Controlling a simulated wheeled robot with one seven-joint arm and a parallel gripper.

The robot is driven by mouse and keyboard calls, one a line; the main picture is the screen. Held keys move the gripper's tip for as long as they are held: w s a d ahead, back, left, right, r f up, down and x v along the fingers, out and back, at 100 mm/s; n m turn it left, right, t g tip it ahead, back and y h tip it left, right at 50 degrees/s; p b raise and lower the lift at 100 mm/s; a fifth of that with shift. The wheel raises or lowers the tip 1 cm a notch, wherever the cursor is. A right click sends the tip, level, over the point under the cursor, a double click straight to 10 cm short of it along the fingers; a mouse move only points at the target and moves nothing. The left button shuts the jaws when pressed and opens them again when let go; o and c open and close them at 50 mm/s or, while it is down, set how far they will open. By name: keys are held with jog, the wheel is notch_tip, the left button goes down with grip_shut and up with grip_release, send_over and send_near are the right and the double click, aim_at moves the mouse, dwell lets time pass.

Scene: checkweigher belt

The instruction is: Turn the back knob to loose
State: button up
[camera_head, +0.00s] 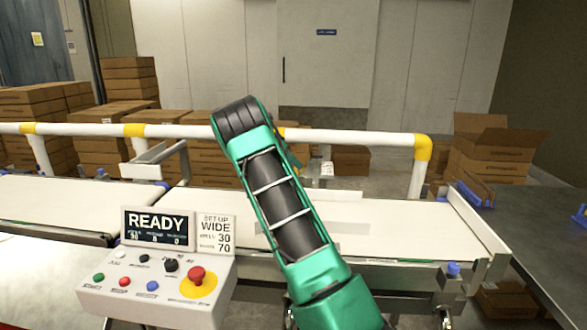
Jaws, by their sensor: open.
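A blue knob (453,268) sits at the front right side of the conveyor. Smaller blue parts show at the far side of the belt, one (100,172) at the left and one (162,184) near the belt joint; they are too small to tell whether they are knobs. I cannot tell which is the back knob, and no "loose" marking is readable. My green and black arm rises across the middle of the belt and bends over at the top. My gripper is hidden behind the arm. Part of the belt's far side is hidden too.
A control box (160,285) with a red stop button (196,275) and a READY display (159,228) stands front left. A white rail (370,137) with yellow joints runs behind the belt (400,212). Cardboard boxes (130,78) stand behind. A grey table (545,240) is at right.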

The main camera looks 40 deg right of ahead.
jog(key=shift+x, duration=1.5)
jog(key=c, duration=1.1)
jog(key=shift+o, duration=0.2)
